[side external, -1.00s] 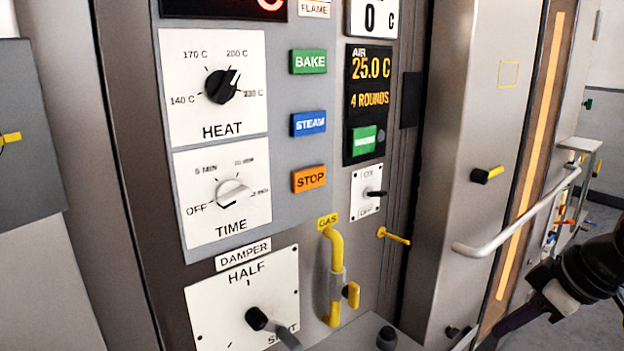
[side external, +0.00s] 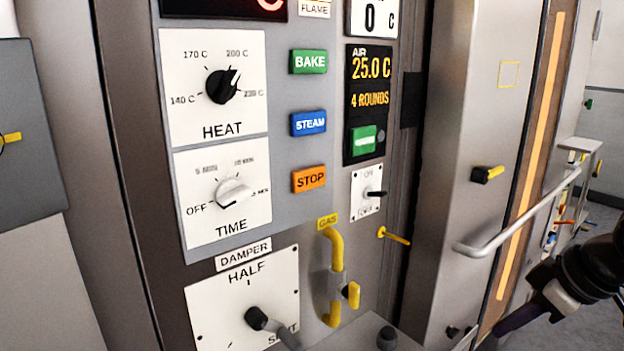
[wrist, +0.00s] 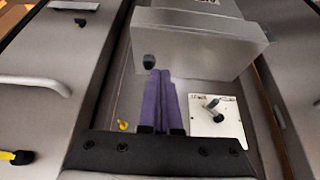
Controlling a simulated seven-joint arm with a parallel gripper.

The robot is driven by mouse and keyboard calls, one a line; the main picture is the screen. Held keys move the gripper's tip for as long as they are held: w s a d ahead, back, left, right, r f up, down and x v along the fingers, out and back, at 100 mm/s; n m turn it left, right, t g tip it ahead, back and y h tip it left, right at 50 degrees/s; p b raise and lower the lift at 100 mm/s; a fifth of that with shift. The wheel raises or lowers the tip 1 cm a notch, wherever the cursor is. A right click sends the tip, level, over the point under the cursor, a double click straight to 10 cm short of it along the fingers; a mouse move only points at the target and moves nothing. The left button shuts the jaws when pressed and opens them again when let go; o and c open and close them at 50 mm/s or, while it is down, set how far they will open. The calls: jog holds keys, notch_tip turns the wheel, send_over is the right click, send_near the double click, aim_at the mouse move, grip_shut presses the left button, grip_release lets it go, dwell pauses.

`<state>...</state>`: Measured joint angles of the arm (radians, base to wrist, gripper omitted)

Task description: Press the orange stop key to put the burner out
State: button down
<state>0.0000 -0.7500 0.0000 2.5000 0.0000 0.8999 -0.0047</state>
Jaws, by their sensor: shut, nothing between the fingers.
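The orange STOP key (side external: 309,179) is on the grey control panel, below the blue STEAM key (side external: 308,123), in the side external view. My gripper shows in part at the lower right of that view, well to the right of the key, with its fingertips not clearly seen. In the wrist view, my gripper (wrist: 158,73) has its two purple fingers side by side, shut and empty. I cannot make out the STOP key in the wrist view.
The green BAKE key (side external: 308,61) is above STEAM. HEAT (side external: 221,86) and TIME (side external: 232,192) knobs are to the left. A yellow gas pipe (side external: 334,250), a yellow peg (side external: 393,236) and a long door handle (side external: 520,222) stick out between the panel and my arm.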

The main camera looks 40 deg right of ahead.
aim_at(325, 178)
jog(key=w+a+r+n+t, duration=0.3)
jog(key=w+r+n, duration=0.1)
jog(key=w+r, duration=0.75)
jog(key=w+a+r+n+y, duration=0.3)
jog(key=w+a+r, duration=0.2)
jog(key=w+a, duration=0.2)
jog(key=shift+w+a+r+n, duration=0.2)
jog(key=shift+a+r+n, duration=0.1)
jog(key=shift+a, duration=0.55)
jog(key=shift+w, duration=4.4)
jog(key=shift+w, duration=0.15)
jog(key=shift+w, duration=0.25)
